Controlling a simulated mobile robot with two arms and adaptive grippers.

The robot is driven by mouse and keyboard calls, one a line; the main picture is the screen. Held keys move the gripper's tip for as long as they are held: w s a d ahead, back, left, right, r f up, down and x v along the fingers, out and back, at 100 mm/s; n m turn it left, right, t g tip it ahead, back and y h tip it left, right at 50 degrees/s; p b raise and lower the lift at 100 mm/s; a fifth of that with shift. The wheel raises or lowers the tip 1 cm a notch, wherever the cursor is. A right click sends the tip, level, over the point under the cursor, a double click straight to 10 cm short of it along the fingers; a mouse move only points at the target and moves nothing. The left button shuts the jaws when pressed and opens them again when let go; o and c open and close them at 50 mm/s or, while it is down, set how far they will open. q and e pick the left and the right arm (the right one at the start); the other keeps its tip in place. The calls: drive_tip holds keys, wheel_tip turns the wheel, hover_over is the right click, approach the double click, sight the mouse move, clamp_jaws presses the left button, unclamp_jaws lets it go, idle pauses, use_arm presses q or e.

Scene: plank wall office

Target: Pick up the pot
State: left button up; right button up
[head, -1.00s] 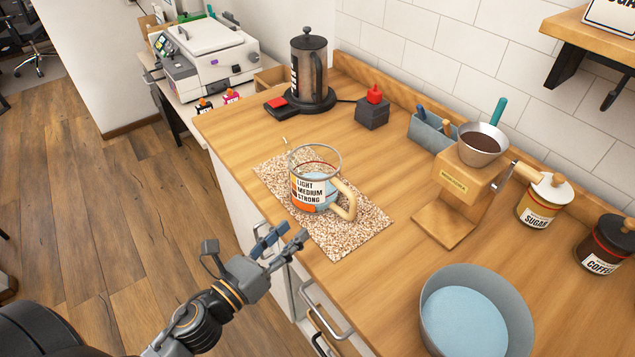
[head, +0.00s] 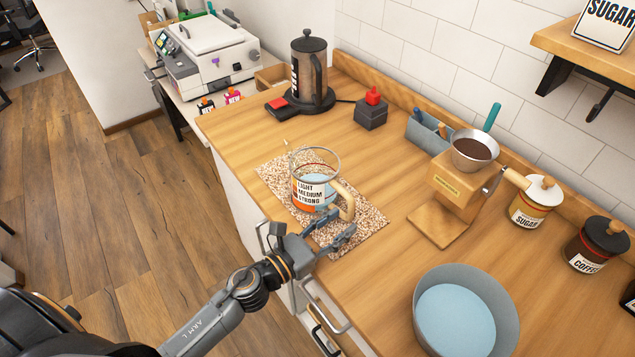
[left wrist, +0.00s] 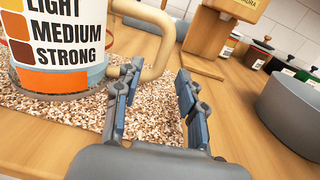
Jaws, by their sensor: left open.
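The pot (head: 308,190) is a clear glass vessel with a "LIGHT MEDIUM STRONG" label and a beige handle (head: 346,201). It stands upright on a speckled mat (head: 372,226) on the wooden counter. In the left wrist view the pot (left wrist: 58,50) fills the left side, with its handle (left wrist: 160,42) reaching right. My left gripper (head: 340,232) is open and empty, low over the mat at the handle's near side. In the wrist view its two fingers (left wrist: 153,97) are spread just before the handle, with nothing between them. My right gripper is not in view.
A blue-grey bowl (head: 506,310) stands at the front right. A wooden coffee stand (head: 452,196) is right of the mat. A kettle (head: 310,78), a grey block with a red top (head: 371,112) and jars (head: 531,204) line the back. Bare counter lies between mat and bowl.

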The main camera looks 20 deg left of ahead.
sight(348, 217)
use_arm(q)
drive_tip(key=p+x, duration=0.1)
drive_tip(key=x, duration=0.3)
drive_tip(key=shift+w+d, duration=0.1)
clamp_jaws()
drive_tip(key=shift+r, duration=0.15)
idle(0.4)
